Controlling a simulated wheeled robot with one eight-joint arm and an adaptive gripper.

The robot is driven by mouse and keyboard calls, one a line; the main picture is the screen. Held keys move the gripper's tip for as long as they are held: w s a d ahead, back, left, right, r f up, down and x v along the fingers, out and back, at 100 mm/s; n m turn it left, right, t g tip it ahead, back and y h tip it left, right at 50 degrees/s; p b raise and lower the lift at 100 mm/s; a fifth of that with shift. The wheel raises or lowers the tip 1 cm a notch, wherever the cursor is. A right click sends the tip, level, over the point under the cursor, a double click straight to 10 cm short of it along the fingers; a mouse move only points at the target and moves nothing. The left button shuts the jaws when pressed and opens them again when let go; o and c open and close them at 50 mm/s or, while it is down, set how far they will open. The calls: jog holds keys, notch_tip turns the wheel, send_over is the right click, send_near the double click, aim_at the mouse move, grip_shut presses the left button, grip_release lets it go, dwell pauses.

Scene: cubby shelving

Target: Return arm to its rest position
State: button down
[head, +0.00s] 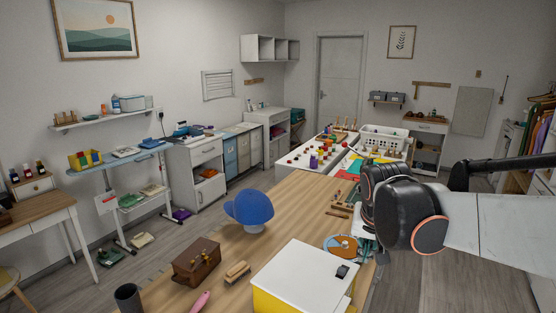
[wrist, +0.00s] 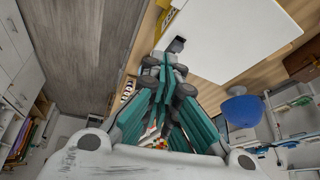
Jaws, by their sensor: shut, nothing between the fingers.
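My gripper (wrist: 168,72) shows in the wrist view with its teal and grey fingers closed together and empty. Its fingertips point towards the wooden table and the edge of a white-topped box. In the head view my arm reaches in from the right, and its dark joint with an orange ring hides most of the gripper. The gripper is over or near the table's right side; its exact height cannot be told.
The wooden table (head: 288,217) bears a white-topped yellow box (head: 300,277), a blue cap (head: 249,208), a brown case (head: 196,261), a brush (head: 237,271) and a dark cup (head: 128,298). A white basket (head: 383,138) stands further back. Floor shows at right.

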jog(key=s+f+n+t+b, duration=0.1)
jog(key=s+f+n+b, duration=0.1)
jog(key=s, duration=0.8)
jog(key=s+a+f+n+t+y+b, duration=0.1)
jog(key=s+f+b, duration=0.2)
jog(key=s, duration=0.7)
notch_tip(320, 180, down, 3)
jog(key=shift+r+n+b, duration=0.15)
jog(key=shift+n+b, duration=0.25)
